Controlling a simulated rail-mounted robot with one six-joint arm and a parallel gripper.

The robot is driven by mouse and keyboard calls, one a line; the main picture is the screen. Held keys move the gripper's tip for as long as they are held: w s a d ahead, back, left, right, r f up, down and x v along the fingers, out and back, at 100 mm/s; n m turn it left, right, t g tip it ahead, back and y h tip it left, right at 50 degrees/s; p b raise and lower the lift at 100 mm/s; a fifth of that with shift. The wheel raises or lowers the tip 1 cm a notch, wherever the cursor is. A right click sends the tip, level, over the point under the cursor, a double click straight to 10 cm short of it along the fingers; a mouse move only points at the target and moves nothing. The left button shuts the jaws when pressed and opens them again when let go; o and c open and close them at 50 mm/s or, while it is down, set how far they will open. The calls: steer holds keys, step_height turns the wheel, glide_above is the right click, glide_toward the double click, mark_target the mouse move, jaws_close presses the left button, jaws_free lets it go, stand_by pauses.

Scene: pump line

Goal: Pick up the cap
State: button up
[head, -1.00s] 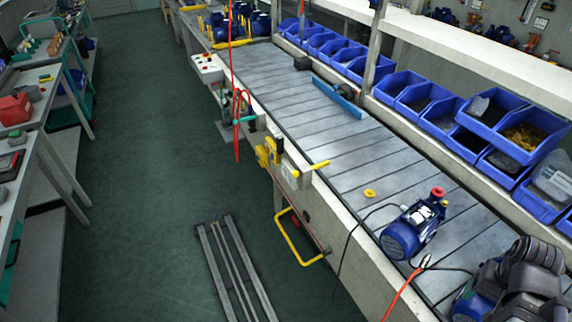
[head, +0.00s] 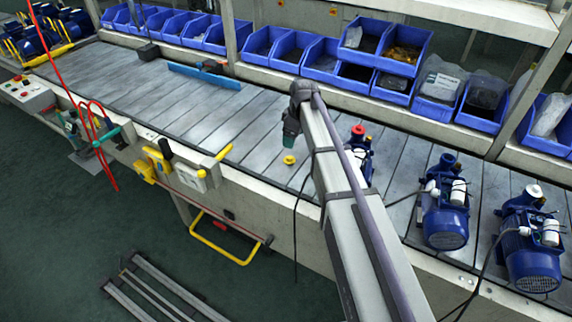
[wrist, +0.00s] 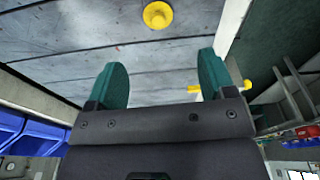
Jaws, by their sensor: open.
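A small yellow cap (head: 289,160) lies on the grey slatted conveyor (head: 215,119), left of a blue pump with a red cap. It also shows in the wrist view (wrist: 158,15) at the top edge, beyond my fingertips. My gripper (head: 290,141) is above the conveyor beside the cap and apart from it. In the wrist view my gripper (wrist: 165,75) has its two green fingers spread wide with nothing between them. My arm partly hides the nearest blue pump (head: 358,155).
Two more blue pumps (head: 445,208) (head: 530,245) stand to the right on the conveyor. Blue bins (head: 325,60) line the back edge. A blue bar (head: 203,77) lies on the conveyor. A yellow handle (head: 222,153) sticks up at the front edge.

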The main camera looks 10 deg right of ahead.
mark_target(290, 157)
steer(key=f+b, duration=0.3)
steer(key=w+f+b, duration=0.1)
steer(key=f+b, duration=0.3)
steer(key=a+f+b, duration=0.1)
steer(key=f+b, duration=0.2)
steer(key=f, duration=0.1)
steer(key=shift+w, duration=0.15)
steer(key=shift+r, duration=0.25)
steer(key=c, duration=1)
